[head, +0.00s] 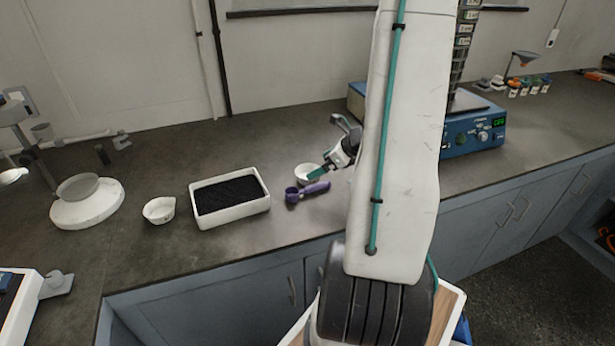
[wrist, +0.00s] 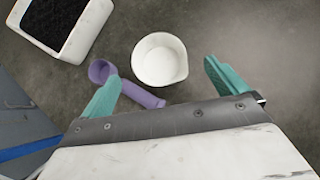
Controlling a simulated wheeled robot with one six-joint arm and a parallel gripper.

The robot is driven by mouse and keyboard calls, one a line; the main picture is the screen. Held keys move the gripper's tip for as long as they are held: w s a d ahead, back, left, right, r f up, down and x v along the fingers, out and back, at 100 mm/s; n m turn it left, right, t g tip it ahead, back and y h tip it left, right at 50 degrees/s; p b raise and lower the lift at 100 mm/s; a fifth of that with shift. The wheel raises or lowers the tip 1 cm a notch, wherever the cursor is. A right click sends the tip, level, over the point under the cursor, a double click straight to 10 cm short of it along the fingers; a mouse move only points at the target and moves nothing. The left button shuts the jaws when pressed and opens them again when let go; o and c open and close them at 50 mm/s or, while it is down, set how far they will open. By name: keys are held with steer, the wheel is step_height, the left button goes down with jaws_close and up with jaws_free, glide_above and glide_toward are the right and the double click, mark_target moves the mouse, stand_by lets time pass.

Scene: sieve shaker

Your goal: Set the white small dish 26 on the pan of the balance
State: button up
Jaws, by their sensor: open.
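A white small dish (wrist: 160,60) with a pouring lip stands on the bench in the wrist view, just beyond and between my gripper's (wrist: 167,84) two teal fingers. The fingers are apart and nothing is held. In the head view this dish (head: 303,170) is partly behind my gripper (head: 318,173). A second white dish (head: 158,209) stands left of the tray. No number is readable on either dish. A white round base with a shallow grey pan (head: 78,187) stands at the left; I cannot tell whether it is the balance.
A purple scoop (head: 306,192) lies close to the dish; it also shows beside my left finger in the wrist view (wrist: 140,96). A white tray (head: 229,219) of black grains stands left of it. A blue shaker (head: 474,133) with stacked sieves stands behind my arm.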

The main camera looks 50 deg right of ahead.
mark_target(300, 175)
steer(key=x, duration=0.6)
steer(key=shift+w+a+f, duration=0.2)
steer(key=shift+f, duration=0.05)
steer(key=c, duration=1.1)
steer(key=shift+r, duration=0.2)
